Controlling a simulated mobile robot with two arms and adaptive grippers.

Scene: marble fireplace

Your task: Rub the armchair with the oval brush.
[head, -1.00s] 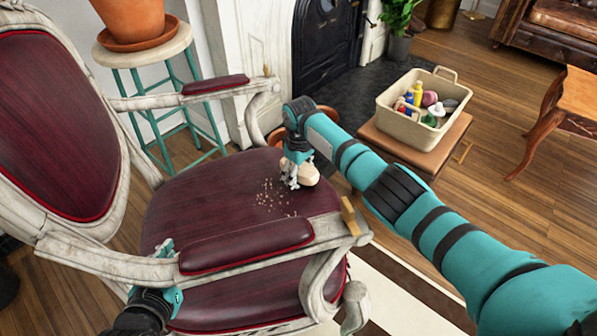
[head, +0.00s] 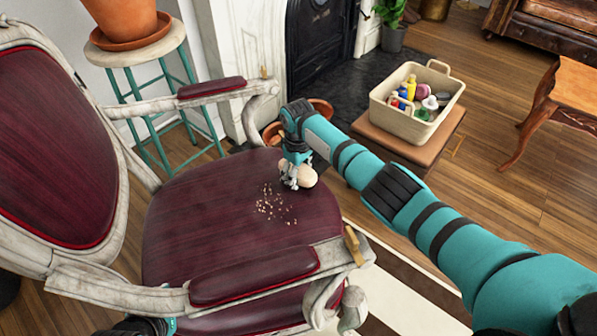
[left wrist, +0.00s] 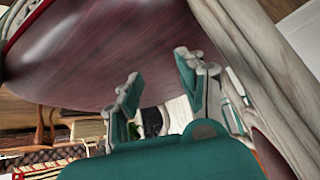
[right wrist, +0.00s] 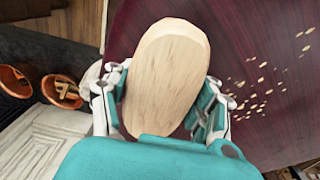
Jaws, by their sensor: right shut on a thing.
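The armchair (head: 215,215) has a dark red seat and back in a worn whitish frame. Pale crumbs (head: 272,205) lie scattered on its seat. My right gripper (head: 297,180) is shut on the oval brush (head: 306,176) over the seat's far edge. In the right wrist view the brush's pale wooden back (right wrist: 165,75) sits between both fingers, and the crumbs lie to its right. The brush's underside is hidden, so I cannot tell whether it touches the seat. My left gripper (left wrist: 158,95) is open and empty, low by the chair; the head view barely shows it.
A cream basket (head: 385,105) of bottles stands on a small brown table (head: 418,152). A teal-legged stool (head: 125,57) with a terracotta pot (head: 122,18) stands behind the chair. The near armrest (head: 255,276) lies between my arms.

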